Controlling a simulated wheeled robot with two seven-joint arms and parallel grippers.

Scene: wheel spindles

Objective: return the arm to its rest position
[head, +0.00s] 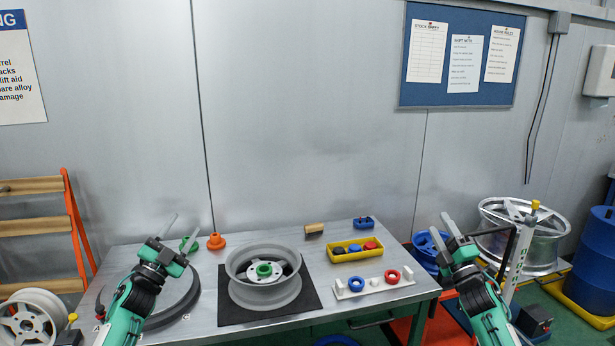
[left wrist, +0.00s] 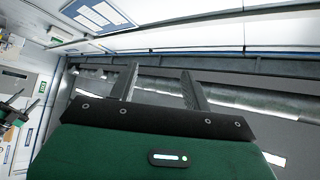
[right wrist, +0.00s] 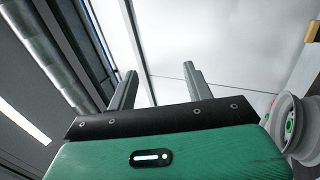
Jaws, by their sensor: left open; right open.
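My left gripper (head: 171,228) is raised over the left part of the table, its fingers apart and empty. It also shows in the left wrist view (left wrist: 158,84), pointing up toward the ceiling with nothing between the fingers. My right gripper (head: 449,222) is raised beyond the table's right edge, open and empty. In the right wrist view (right wrist: 158,86) its fingers are apart against the wall and ceiling. Neither gripper touches any object.
The table (head: 212,328) holds a grey wheel (head: 240,291) with a green ring (head: 264,269) at its centre, on a black mat (head: 312,296). A yellow tray (head: 357,255) and a white holder (head: 374,287) with blue and red rings stand to the right. An orange cone-shaped piece (head: 216,241) is behind.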

